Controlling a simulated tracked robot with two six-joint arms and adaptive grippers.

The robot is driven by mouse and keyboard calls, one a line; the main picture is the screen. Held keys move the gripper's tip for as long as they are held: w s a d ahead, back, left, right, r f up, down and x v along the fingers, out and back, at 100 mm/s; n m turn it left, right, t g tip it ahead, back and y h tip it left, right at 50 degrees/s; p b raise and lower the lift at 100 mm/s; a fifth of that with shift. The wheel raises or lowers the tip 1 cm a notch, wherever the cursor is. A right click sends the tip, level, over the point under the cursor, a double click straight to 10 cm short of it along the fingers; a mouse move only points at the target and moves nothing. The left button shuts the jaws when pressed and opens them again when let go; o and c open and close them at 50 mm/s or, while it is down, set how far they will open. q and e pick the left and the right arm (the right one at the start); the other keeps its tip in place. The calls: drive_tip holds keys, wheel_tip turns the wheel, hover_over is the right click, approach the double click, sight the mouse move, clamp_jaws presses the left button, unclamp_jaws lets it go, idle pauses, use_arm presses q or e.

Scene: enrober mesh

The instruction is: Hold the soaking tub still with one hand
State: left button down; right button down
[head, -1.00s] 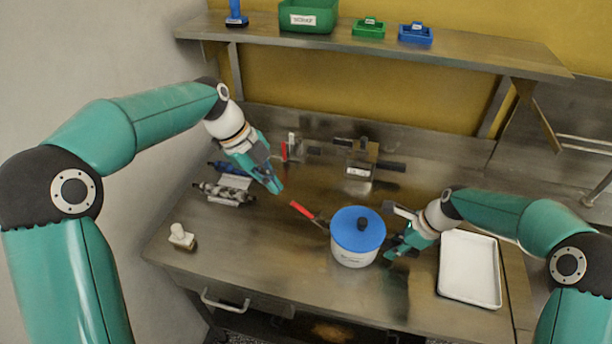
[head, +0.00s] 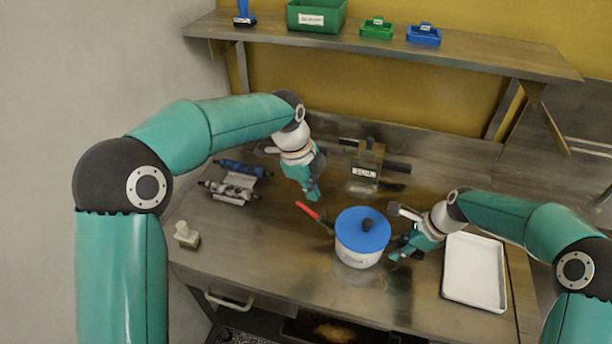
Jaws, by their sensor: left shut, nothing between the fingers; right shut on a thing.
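The soaking tub (head: 357,258), a round white tub with a blue lid (head: 350,228) and a dark knob, stands upright on the metal bench. My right gripper (head: 393,256) is at the tub's right side, low down, and is shut on it; the exact contact is hard to see. My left gripper (head: 314,197) is shut and empty, pointing down behind and left of the tub, close to the red handle of a tool (head: 308,210). The tool's dark end reaches toward the tub's left side.
A white tray (head: 446,285) lies right of my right gripper. A metal block device (head: 366,172) stands behind the tub. Rollers (head: 228,192) and a small white-knobbed item (head: 186,234) are at left. A shelf (head: 470,55) with bins runs above. The front left bench is clear.

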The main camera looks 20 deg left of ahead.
sight(300, 205)
use_arm(q)
drive_tip(key=f, duration=0.3)
drive_tip(key=w+a+f, duration=0.1)
drive_tip(key=f, duration=0.1)
drive_tip(key=shift+a, duration=0.1)
drive_tip(key=shift+w+a+f, duration=0.15)
drive_tip(key=shift+a+f, duration=0.1)
drive_tip(key=shift+f, duration=0.1)
drive_tip(key=shift+a+f, duration=0.7)
drive_tip(key=shift+a, duration=0.1)
drive_tip(key=shift+r, duration=0.1)
